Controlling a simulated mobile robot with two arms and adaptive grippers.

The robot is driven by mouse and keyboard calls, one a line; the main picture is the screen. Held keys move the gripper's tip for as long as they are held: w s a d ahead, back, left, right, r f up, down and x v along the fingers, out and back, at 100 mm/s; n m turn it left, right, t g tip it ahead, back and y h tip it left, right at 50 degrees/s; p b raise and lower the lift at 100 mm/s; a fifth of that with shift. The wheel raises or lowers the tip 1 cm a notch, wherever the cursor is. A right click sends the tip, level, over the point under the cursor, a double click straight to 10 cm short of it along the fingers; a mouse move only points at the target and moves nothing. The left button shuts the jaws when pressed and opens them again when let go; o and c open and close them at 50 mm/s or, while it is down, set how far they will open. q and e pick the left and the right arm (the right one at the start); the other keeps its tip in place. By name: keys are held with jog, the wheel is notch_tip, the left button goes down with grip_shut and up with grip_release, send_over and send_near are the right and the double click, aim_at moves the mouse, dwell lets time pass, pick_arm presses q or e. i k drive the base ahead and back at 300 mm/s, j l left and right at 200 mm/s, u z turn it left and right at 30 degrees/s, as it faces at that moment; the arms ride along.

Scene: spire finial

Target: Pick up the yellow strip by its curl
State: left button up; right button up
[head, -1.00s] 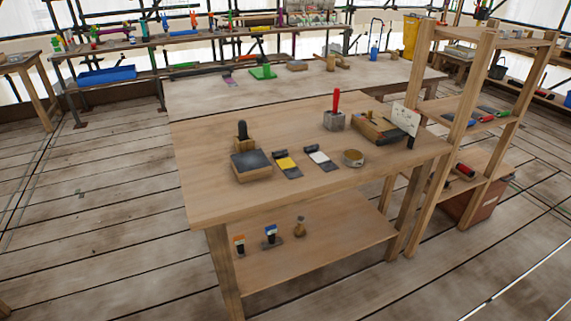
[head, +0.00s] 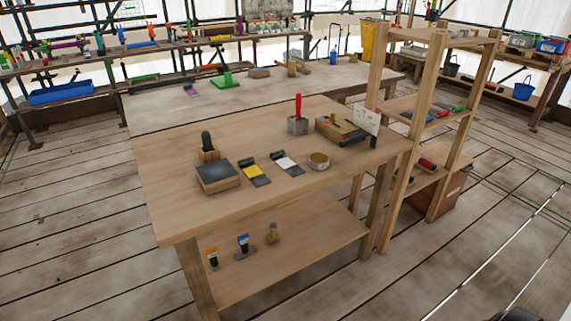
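The yellow strip (head: 253,172) lies on a dark backing on the wooden workbench (head: 180,225), near the bench's front half. Its dark backing shows at both ends; the curl is too small to make out clearly. To its right lies a similar dark piece with a white strip (head: 286,162). To its left sits a wooden block with a dark top (head: 217,176). Neither of my grippers is in view.
A dark-handled tool (head: 207,148), a red-handled block (head: 298,122), a round tin (head: 318,161) and a wooden box (head: 342,131) stand around the strips. A wooden shelf unit (head: 383,140) stands at the bench's right end. The bench's front left is clear.

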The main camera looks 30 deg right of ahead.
aim_at(247, 165)
jog(key=i+l+z, duration=0.2)
jog(key=i+l, duration=0.4)
jog(key=i+l+z, duration=0.2)
jog(key=i+l, duration=0.25)
jog(key=i, duration=0.25)
